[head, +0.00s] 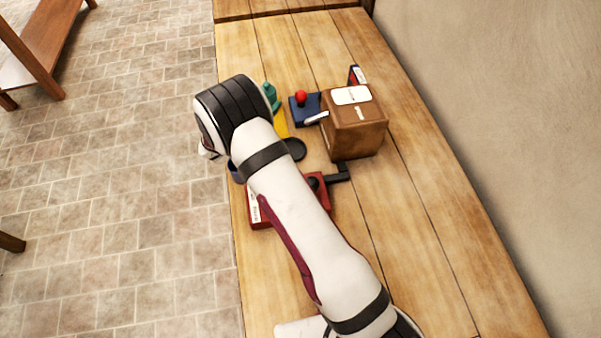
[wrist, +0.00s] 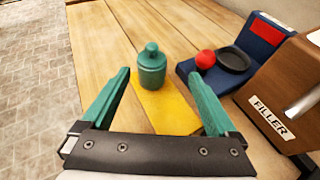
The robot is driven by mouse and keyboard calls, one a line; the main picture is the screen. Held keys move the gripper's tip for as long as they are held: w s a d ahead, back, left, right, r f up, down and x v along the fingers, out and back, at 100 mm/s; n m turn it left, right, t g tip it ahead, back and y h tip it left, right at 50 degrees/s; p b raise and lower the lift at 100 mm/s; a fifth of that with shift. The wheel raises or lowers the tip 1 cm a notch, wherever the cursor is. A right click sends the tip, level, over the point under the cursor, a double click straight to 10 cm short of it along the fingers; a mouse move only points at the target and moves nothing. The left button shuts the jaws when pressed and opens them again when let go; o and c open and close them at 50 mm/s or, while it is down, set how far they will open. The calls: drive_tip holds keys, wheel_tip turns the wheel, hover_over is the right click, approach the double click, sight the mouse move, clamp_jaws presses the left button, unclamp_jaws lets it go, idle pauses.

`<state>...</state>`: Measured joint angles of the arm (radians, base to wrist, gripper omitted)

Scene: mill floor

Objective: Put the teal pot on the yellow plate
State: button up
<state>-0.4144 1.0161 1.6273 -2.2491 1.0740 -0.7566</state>
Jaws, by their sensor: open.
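The teal pot (wrist: 152,68) is a small rounded jar with a knobbed lid, upright in the wrist view. It also shows in the head view (head: 270,91), partly behind my arm. The yellow plate (wrist: 172,112) is a flat sheet on the wooden table, and a strip of it shows in the head view (head: 281,125). The pot's base overlaps the plate's far left part in the picture; its exact contact is hard to tell. My gripper (wrist: 157,76) has teal fingers spread wide and empty, with the pot seen beyond and between them.
To the right stand a blue base with a red ball (wrist: 205,59) and a black dish (wrist: 233,60), and a brown box marked FILLER (head: 353,125). A red box (head: 262,212) lies under my arm. The table (head: 420,230) is bare at the right.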

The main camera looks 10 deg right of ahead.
drive_tip(key=s+d+r+m+g+h, duration=0.3)
drive_tip(key=s+d+r+m+g, duration=0.5)
drive_tip(key=s+d+r+m, duration=0.65)
drive_tip(key=s+a+m+g+y, duration=0.1)
drive_tip(key=s+m+g+y, duration=0.35)
drive_tip(key=s+m, duration=1.3)
drive_tip(key=s+a+m+y, duration=0.3)
drive_tip(key=s+a+y, duration=0.3)
drive_tip(key=s+a, duration=0.3)
drive_tip(key=s, duration=0.3)
drive_tip(key=shift+s+a+y, duration=0.35)
drive_tip(key=shift+a, duration=0.05)
